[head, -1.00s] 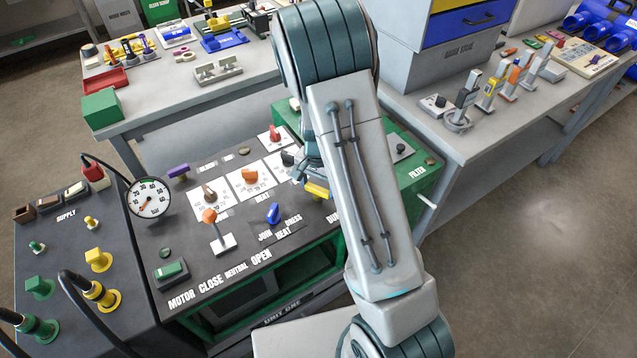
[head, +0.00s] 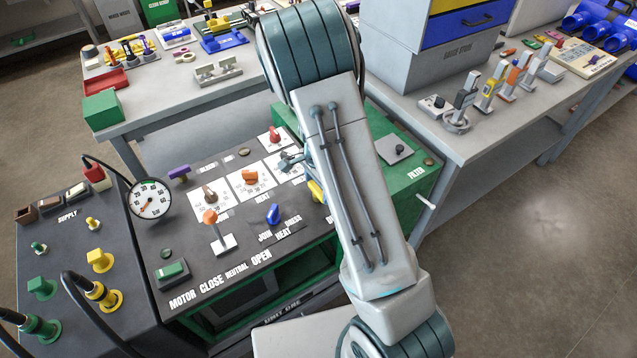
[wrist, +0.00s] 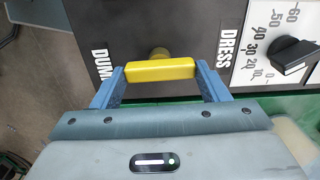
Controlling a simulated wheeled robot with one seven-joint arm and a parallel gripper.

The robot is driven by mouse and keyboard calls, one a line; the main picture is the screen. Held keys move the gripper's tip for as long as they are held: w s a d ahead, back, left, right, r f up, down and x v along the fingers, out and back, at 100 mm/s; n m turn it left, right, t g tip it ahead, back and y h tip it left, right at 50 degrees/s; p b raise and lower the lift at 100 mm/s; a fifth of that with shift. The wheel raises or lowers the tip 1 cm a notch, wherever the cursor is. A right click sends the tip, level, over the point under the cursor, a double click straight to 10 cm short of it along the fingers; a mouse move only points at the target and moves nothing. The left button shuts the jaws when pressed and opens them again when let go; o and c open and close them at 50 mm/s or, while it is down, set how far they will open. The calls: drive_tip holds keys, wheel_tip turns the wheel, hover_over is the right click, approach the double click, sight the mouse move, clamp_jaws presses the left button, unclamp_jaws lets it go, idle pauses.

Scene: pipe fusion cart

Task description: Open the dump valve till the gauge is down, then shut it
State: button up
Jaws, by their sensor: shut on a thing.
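The dump valve's yellow handle (wrist: 160,70) sits crosswise between my gripper's blue fingers (wrist: 160,78) in the wrist view. The gripper is shut on it, one finger at each end. The handle stands on a brass-coloured stem by the DUMP label, which is partly hidden. In the head view only part of the yellow handle (head: 316,191) shows at the left edge of my arm; the fingertips are hidden there. The round pressure gauge (head: 150,199) stands at the left of the black panel, its face visible. Its needle is too small to read surely.
The panel has an orange-topped lever (head: 211,218), a blue knob (head: 273,214), a purple handle (head: 178,173) and dials close by. A black hose (head: 90,310) arches over the left cabinet. In the wrist view a black knob (wrist: 292,56) lies right of DRESS.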

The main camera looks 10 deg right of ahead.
drive_tip(key=shift+w+a+r, duration=0.1)
drive_tip(key=shift+w+a, duration=0.05)
drive_tip(key=shift+a, duration=0.05)
drive_tip(key=o, duration=1)
drive_tip(key=shift+a, duration=0.1)
wheel_tip(320, 180, up, 14)
drive_tip(key=shift+a+f, duration=0.1)
